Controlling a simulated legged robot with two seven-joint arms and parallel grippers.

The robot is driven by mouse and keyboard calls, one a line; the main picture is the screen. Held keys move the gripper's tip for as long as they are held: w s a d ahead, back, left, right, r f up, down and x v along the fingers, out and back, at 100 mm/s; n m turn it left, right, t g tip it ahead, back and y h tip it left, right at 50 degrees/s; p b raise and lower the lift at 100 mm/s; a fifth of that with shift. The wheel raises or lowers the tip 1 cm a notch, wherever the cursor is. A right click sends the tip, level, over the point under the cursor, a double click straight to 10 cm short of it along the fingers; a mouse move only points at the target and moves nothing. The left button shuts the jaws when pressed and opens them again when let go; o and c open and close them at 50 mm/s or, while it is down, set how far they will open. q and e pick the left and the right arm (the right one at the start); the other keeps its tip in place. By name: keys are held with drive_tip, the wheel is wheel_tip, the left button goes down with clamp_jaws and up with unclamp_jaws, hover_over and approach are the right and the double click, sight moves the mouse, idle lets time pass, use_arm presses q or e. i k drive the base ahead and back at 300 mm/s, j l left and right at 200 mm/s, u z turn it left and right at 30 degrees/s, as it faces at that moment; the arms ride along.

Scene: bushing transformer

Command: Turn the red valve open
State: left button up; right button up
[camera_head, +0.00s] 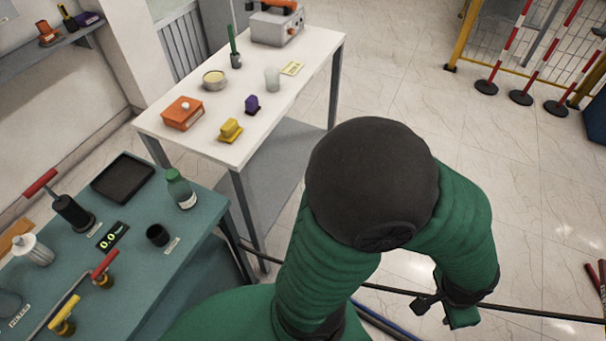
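A small valve with a red lever handle (104,264) and a brass-coloured body stands on the teal bench at the lower left. The handle slants up to the right. One green arm of mine with a black elbow fills the middle of the view, and it seems to be my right arm. Its end, with what looks like the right gripper (443,308), hangs low at the lower right, far from the valve and touching nothing I can see. Its fingers are too unclear to tell open from shut. My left gripper is out of view.
On the teal bench (185,262) are a yellow-handled valve (62,318), a red T-handled black cylinder (68,205), a green bottle (181,188), a black cup (158,235), a tray (122,178) and a digital display (113,236). A white table (185,148) stands behind.

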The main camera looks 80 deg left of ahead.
sight(97, 275)
drive_tip(key=u, duration=1.65)
drive_tip(key=j+u, duration=0.1)
drive_tip(key=u, duration=0.45)
drive_tip(key=j+u, duration=0.1)
drive_tip(key=u, duration=1)
drive_tip(key=j+u, duration=0.1)
drive_tip(key=u, duration=0.45)
drive_tip(key=j+u, duration=0.1)
drive_tip(key=u, duration=0.45)
